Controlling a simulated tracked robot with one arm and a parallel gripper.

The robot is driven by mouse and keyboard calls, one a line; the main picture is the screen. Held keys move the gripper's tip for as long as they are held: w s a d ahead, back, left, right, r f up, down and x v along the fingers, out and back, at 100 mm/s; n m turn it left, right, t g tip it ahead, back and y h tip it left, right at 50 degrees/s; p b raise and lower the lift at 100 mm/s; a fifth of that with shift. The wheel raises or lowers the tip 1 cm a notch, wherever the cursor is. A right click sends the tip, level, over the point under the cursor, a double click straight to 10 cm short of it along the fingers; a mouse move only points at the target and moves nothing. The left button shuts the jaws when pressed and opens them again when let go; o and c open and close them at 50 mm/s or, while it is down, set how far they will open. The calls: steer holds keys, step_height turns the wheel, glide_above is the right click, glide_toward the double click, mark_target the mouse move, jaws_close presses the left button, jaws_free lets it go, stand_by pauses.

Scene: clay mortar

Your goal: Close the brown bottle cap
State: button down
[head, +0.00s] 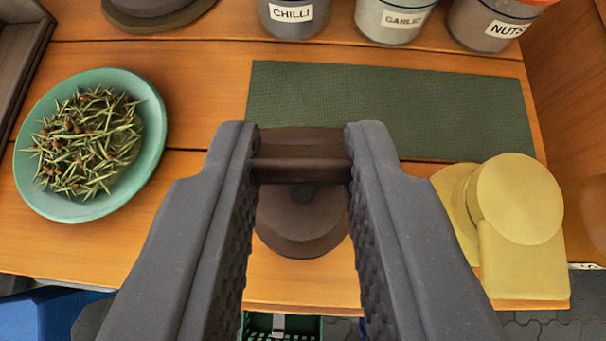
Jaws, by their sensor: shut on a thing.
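The brown bottle (301,222) stands near the table's front edge, seen from above between my fingers. Its lower part is a round, dark brown shape with a small dark spot near its middle. The brown cap (300,168) is a bar-like piece across the gap between my fingertips, at the far side of the round part. My gripper (301,160) is shut on this cap, with one fingertip at each end of it. My fingers hide the sides of the bottle, and I cannot tell exactly how far the cap is tilted.
A teal bowl (152,135) of green pods sits left. A dark green mat (430,105) lies behind. Jars labelled chilli (292,14), garlic (392,20) and nuts (488,28) line the back.

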steer(key=s+f+t+b, duration=0.3)
steer(key=t+b, duration=0.7)
steer(key=b, duration=1)
step_height(320, 180, down, 3)
steer(key=shift+r+b, duration=0.1)
steer(key=shift+b, duration=0.25)
steer(key=c, duration=1.2)
jaws_free()
steer(key=shift+c, duration=0.2)
steer(key=shift+s, duration=0.1)
